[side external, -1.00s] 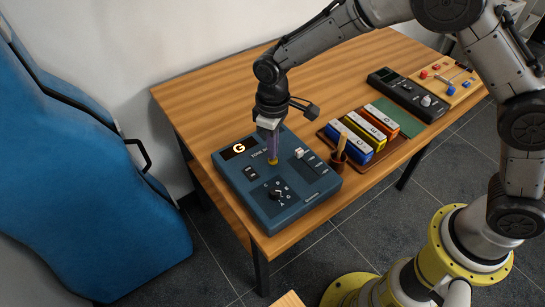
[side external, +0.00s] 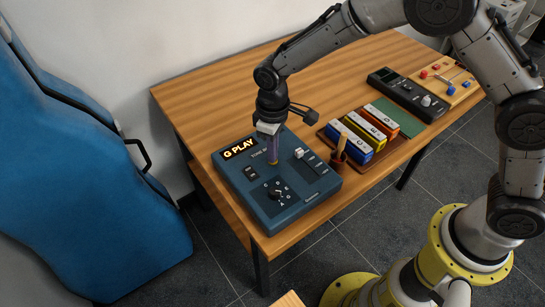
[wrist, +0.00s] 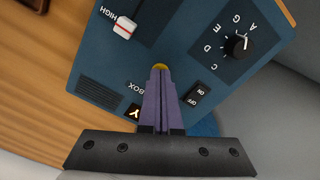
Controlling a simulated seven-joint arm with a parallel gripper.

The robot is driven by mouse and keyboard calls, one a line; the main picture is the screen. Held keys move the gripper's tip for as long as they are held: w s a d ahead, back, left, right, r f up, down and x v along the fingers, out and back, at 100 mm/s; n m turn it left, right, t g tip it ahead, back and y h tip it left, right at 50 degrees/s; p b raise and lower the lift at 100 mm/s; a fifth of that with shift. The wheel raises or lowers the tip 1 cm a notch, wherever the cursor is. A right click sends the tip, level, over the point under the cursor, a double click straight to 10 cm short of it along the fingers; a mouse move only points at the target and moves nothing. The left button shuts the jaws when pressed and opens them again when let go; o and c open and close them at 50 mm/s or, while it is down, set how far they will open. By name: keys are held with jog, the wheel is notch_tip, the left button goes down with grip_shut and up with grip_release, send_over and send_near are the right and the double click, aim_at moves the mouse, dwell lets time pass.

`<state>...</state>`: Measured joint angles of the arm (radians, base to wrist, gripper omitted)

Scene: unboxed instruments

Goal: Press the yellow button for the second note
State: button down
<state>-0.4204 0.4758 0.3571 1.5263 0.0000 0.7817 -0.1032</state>
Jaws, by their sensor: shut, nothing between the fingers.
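The blue tone box (side external: 300,205) sits at the table's near left corner. Its display (side external: 240,148) reads "G PLAY". The yellow button (wrist: 160,66) is mostly hidden behind my fingertips; a thin yellow edge shows in the wrist view. My gripper (side external: 273,162) points down, shut and empty, with its purple fingertips at the button, apparently touching it. The note dial (wrist: 237,46) with letters around it is beside the fingers, and the on/off switch (wrist: 197,94) is close to them. The slider (wrist: 124,28) is near the "HIGH" label.
Blue, yellow and orange lettered blocks (side external: 372,134) stand on a brown tray right of the box, with a brown cup (side external: 338,166) holding a stick beside them. A dark device (side external: 408,92) and a wooden board (side external: 447,84) lie farther back. The table's left rear is clear.

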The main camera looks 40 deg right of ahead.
jog(key=shift+r, duration=3.5)
notch_tip(320, 180, up, 6)
jog(key=t, duration=0.1)
send_over(280, 152)
jog(key=s+d+r+m+t, duration=0.3)
jog(key=s+d+r, duration=0.55)
jog(key=r, duration=0.35)
jog(key=s+d+r+m+t, duration=0.1)
jog(key=s+d+r+t, duration=0.1)
jog(key=s+d, duration=0.5)
jog(key=s+f+m, duration=0.2)
jog(key=s+f, duration=0.4)
jog(key=s, duration=0.6)
jog(key=shift+d, duration=0.15)
